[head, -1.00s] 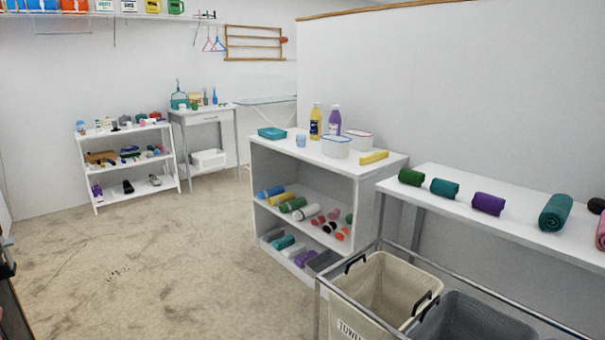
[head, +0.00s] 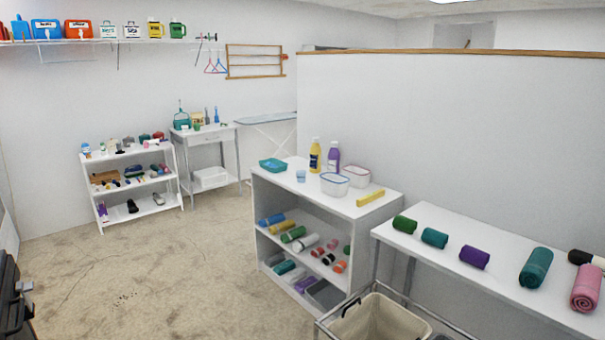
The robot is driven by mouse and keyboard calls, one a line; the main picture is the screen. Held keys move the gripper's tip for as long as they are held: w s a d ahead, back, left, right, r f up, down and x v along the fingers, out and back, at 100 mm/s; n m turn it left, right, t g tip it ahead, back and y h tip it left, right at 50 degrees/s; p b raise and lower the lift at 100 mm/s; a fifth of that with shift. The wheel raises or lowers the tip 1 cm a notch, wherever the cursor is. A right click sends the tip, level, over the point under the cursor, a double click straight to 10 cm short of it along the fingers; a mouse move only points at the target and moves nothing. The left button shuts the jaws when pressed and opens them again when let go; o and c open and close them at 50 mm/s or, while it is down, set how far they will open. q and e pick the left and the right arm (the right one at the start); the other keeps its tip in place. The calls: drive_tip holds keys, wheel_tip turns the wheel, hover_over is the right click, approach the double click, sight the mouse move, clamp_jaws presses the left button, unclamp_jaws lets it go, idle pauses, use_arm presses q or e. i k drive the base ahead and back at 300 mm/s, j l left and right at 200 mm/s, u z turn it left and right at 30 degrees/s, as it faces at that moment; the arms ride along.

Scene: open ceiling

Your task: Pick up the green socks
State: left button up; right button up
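Several green rolled items are in the head view, and I cannot tell for sure which are the socks. A small green roll (head: 347,250) is at the right end of the white shelf unit's middle shelf, partly hidden by the side panel. A larger green roll (head: 292,235) lies left of it on that shelf. A dark green roll (head: 404,225) lies at the left end of the white table on the right. Neither of my grippers can be made out in this view.
The white shelf unit (head: 330,205) carries bottles and tubs on top. The white table (head: 455,278) holds teal, purple and pink rolls. A beige basket (head: 362,318) in a metal frame stands in front. A dark object (head: 14,290) is at the left edge. The floor (head: 150,275) is clear.

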sight(407, 226)
drive_tip(key=z, duration=1.05)
drive_tip(key=i+j+z, duration=0.25)
drive_tip(key=j+z, duration=0.25)
drive_tip(key=j, duration=0.25)
